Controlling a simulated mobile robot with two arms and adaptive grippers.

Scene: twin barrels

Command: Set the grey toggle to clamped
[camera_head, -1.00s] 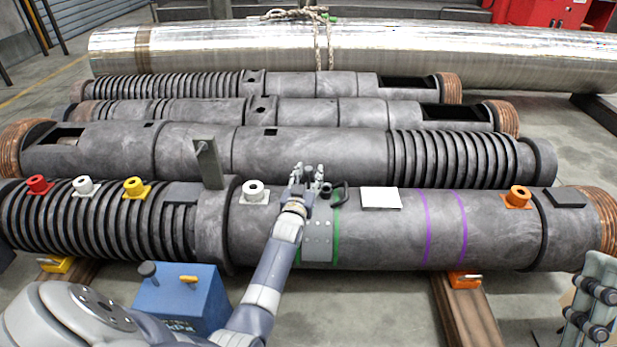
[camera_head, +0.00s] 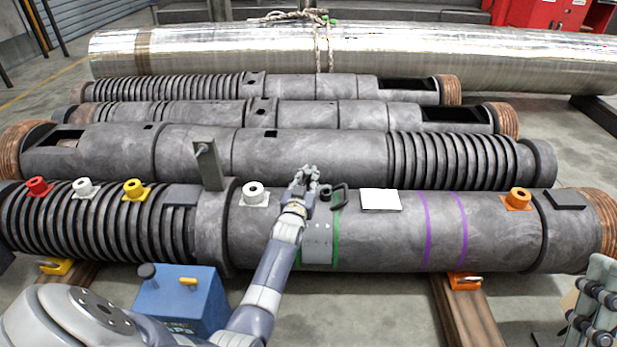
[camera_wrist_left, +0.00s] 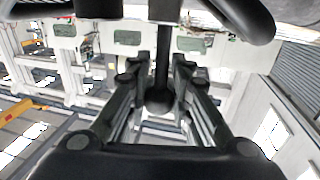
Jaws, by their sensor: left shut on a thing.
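A grey band (camera_head: 318,245) with a green edge wraps the front barrel (camera_head: 385,235). On top of it are a short black round post (camera_head: 326,191) and a black loop (camera_head: 339,196). My left gripper (camera_head: 304,174) is over the top of this band, left of the loop. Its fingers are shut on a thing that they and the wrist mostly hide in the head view. In the left wrist view a dark rod with a round knob (camera_wrist_left: 160,101) stands between the two fingers; I take it for the grey toggle's handle.
A white fitting (camera_head: 254,194) and a tall grey bracket (camera_head: 208,165) stand left of the gripper. A white plate (camera_head: 380,199) lies to the right. A blue box (camera_head: 180,298) is in front of the barrel. More barrels lie behind.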

